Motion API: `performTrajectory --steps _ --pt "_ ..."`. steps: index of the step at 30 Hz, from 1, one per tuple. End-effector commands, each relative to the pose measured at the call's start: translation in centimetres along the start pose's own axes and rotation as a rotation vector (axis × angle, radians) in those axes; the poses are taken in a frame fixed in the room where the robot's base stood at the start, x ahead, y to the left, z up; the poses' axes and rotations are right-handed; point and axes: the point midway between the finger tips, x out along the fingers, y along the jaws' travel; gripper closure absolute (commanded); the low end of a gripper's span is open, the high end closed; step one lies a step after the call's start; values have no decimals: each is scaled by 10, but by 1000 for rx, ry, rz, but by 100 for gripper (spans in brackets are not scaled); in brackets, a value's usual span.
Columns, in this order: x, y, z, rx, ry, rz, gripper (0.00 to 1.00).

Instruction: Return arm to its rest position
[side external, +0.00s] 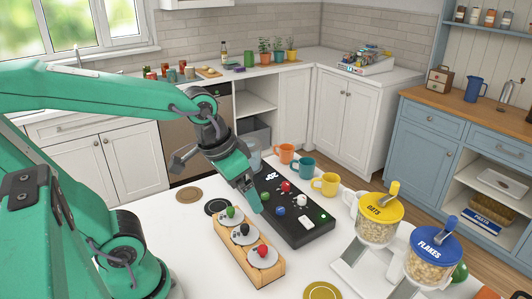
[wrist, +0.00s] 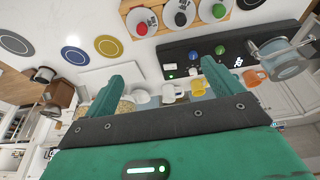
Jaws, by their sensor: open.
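My gripper (side external: 250,196) is open and empty. In the side external view it points down above the white counter, by the left edge of a black panel (side external: 312,238) with coloured knobs. It looks close to a wooden rack (side external: 275,270), but I cannot tell whether it touches either. In the wrist view its two green fingers (wrist: 163,72) are spread apart with nothing between them. My arm reaches in from the left, bent down at the wrist.
The wooden rack holds red, black and green knobbed pieces. Orange (side external: 285,153), teal (side external: 307,167) and yellow mugs (side external: 326,184) stand behind the panel. Oats (side external: 378,222) and flakes dispensers (side external: 434,262) stand at right. Round coasters (side external: 189,195) lie left, with bare counter around them.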

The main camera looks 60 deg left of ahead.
Motion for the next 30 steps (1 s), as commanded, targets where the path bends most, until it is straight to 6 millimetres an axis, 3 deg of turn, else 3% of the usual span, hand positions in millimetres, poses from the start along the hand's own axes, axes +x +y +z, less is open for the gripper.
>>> performTrajectory --steps 9,30 --pt "-31 -12 9 2 135 -15 9" --pt "-34 -13 11 4 154 -19 9"
